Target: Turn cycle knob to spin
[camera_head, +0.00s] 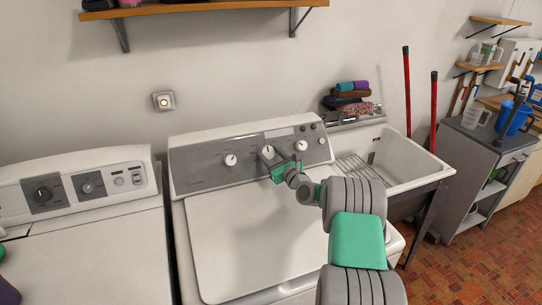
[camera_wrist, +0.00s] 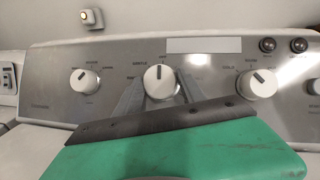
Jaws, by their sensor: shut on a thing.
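I cannot read which label says spin.
Small dark buttons (camera_wrist: 267,44) and a pale display (camera_wrist: 204,45) sit on the panel's upper right. A second machine (camera_head: 80,195) stands at left, a utility tub (camera_head: 405,165) at right. A wooden shelf (camera_head: 205,10) hangs above. The washer's lid (camera_head: 250,235) is clear.

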